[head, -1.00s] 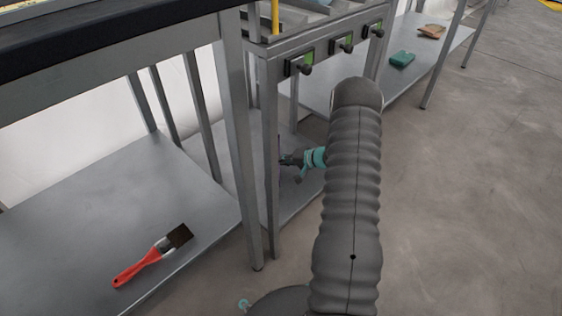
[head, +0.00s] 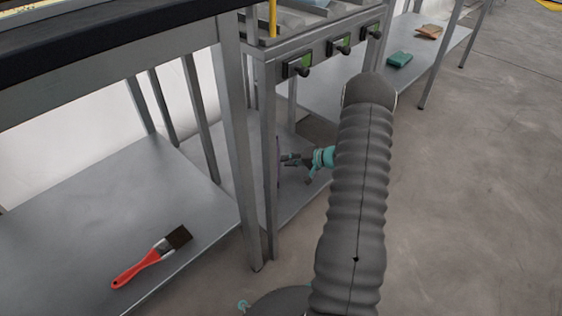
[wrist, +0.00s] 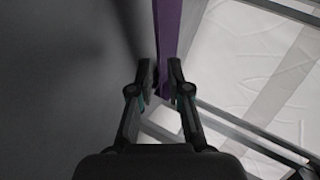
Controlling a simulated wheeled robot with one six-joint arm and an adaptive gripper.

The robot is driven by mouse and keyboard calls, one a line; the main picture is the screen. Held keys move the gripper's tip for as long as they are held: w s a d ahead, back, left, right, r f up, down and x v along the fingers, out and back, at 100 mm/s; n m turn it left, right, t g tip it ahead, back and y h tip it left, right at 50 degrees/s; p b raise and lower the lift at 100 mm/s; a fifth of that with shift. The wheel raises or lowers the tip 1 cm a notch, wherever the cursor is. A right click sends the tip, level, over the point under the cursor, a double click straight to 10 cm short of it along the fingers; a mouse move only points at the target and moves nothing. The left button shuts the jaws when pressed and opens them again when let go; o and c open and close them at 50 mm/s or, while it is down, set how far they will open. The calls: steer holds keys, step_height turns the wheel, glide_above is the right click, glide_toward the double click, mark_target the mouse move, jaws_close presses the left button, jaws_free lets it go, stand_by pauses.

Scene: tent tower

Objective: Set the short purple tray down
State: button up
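The purple tray (wrist: 166,35) shows in the wrist view as a narrow strip, seen edge-on, running up from between my fingertips. My gripper (wrist: 160,75) is shut on it, one finger on each side. In the head view my gripper (head: 287,160) is low behind the table legs, over the grey lower shelf (head: 293,200). Only a thin dark purple sliver of the tray shows there, upright and partly hidden by a leg. I cannot tell whether the tray touches the shelf.
Metal legs (head: 268,170) stand close in front of my gripper. A red-handled brush (head: 150,257) lies on the left lower shelf. A green block (head: 399,59) and a brown item (head: 429,32) lie on the far right shelf. Open floor (head: 475,190) is to the right.

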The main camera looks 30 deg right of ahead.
steer(key=v, duration=0.7)
steer(key=shift+s+d+r, duration=0.15)
steer(key=shift+s+d, duration=0.05)
steer(key=shift+s, duration=0.1)
steer(key=shift+s, duration=0.1)
